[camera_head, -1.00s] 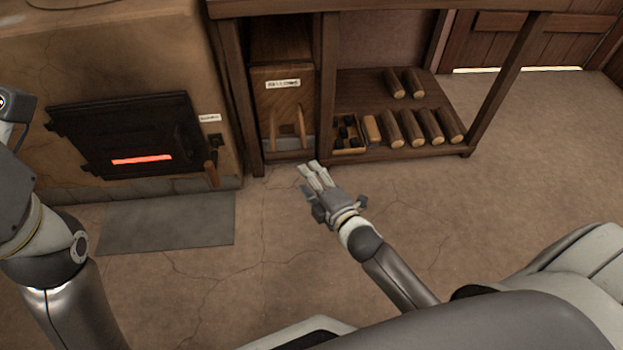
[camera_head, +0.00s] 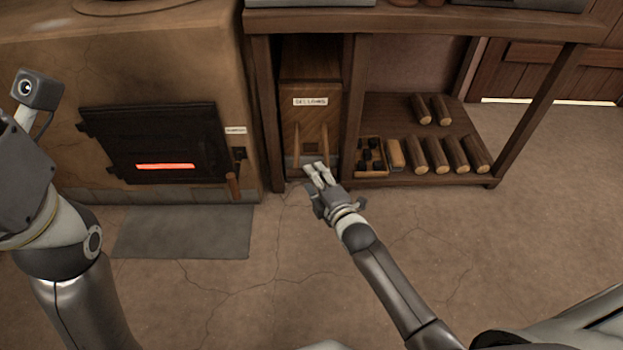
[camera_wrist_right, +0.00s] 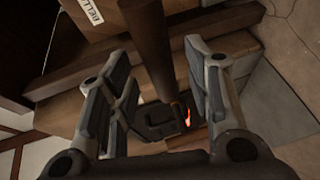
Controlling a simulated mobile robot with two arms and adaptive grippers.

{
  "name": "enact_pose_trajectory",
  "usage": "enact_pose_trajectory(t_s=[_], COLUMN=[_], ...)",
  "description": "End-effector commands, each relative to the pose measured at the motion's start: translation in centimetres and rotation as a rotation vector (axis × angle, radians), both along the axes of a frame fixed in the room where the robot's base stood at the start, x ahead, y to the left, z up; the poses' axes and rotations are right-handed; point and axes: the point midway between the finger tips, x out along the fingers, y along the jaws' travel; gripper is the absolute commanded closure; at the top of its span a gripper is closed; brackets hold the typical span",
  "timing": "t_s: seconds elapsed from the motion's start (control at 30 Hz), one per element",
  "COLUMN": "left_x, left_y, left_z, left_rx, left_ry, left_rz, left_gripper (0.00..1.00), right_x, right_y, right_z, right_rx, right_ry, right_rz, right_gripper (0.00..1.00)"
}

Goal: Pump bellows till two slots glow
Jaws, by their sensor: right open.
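The wooden bellows (camera_head: 311,75) stands upright in the bench's left bay, with a label and two wooden handles (camera_head: 324,140) on its front. My right gripper (camera_head: 318,171) is open at the handles' lower ends. In the right wrist view a handle (camera_wrist_right: 150,45) reaches down between the spread fingers of the gripper (camera_wrist_right: 160,95); I cannot tell whether they touch it. The stove's dark door (camera_head: 155,142) is shut and one slot (camera_head: 165,166) glows red-orange. Part of my left arm shows at the left, its fingers out of view.
The bench (camera_head: 420,24) has posts close on both sides of the bellows. Its low shelf holds several logs (camera_head: 436,153) and a box of dark lumps (camera_head: 370,156). A grey mat (camera_head: 185,232) lies before the stove. The floor in front is clear.

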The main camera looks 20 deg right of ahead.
Motion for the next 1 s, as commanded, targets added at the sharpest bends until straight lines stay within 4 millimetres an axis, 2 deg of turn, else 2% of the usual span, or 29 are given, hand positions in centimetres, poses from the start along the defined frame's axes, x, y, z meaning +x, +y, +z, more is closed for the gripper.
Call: enact_pose_trajectory(t_s=[0.1, 0.23, 0.63, 1.0], left_x=[-0.8, -1.2, -1.5, -1.5], left_y=[0.0, -0.1, -0.1, -0.1], left_z=[0.0, 0.4, 0.7, 0.7], left_rx=[0.001, 0.002, 0.004, 0.003], left_ry=[-0.032, -0.049, -0.057, -0.058], left_rz=[0.001, 0.002, 0.003, 0.003], left_gripper=[1.00, 1.00, 1.00, 1.00], right_x=[1.5, 2.4, 2.9, 2.9], right_y=[0.2, 0.3, 0.4, 0.4], right_z=[-0.5, -0.6, -0.5, -0.5], right_rx=[0.001, 0.000, 0.000, 0.000], right_ry=[-0.002, -0.001, 0.000, 0.000], right_rz=[0.000, 0.000, 0.000, 0.000], right_gripper=[0.54, 0.54, 0.54, 1.00])
